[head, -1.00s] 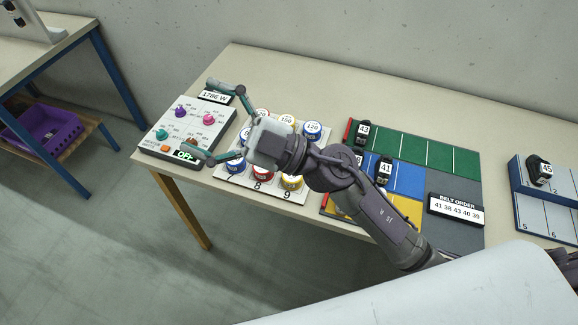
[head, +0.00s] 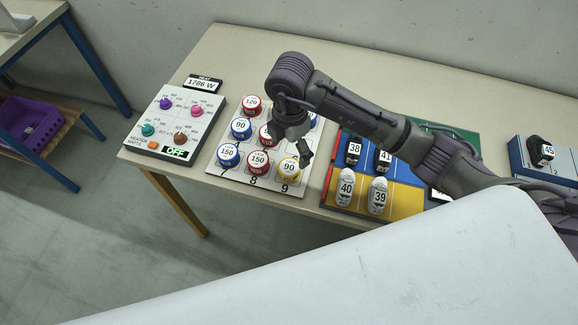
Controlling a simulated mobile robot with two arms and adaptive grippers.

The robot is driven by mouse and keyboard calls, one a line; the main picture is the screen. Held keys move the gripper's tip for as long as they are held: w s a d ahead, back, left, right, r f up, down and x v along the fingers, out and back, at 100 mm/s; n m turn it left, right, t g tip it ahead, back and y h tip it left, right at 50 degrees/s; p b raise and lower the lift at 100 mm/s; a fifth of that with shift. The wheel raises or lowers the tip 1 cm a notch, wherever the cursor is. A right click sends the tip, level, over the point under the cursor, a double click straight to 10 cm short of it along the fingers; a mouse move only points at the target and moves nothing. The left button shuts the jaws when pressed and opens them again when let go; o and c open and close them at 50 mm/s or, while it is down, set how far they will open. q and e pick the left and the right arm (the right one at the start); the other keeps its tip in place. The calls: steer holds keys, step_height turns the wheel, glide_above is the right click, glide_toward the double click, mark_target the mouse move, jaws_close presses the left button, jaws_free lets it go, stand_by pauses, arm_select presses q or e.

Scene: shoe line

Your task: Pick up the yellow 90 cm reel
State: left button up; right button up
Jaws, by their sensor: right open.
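The yellow reel marked 90 (head: 289,169) stands on the white numbered board (head: 213,178), at its front right corner by the number 9. My right gripper (head: 294,150) points down over the board, just behind and above this reel. It is open, and one dark finger shows close to the reel's back right edge. I cannot tell whether it touches. The gripper hides part of the reels behind. My left gripper is out of view.
Red reels marked 150 (head: 258,161) and 120 (head: 251,105) and blue reels marked 150 (head: 228,155) and 90 (head: 240,127) share the board. The heater panel (head: 157,115) is to the left. Shoes stand on the coloured mat (head: 408,202) to the right.

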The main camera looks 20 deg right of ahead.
mark_target(290, 167)
step_height(290, 167, down, 4)
steer(key=shift+r, duration=0.15)
steer(key=shift+f+p, duration=0.5)
steer(key=shift+p, duration=0.05)
step_height(290, 167, down, 4)
steer(key=shift+r+p, duration=0.15)
steer(key=shift+p, duration=0.45)
steer(key=shift+f, duration=0.4)
steer(key=shift+c, duration=0.2)
steer(key=c, duration=1.2)
steer(key=shift+r, duration=0.1)
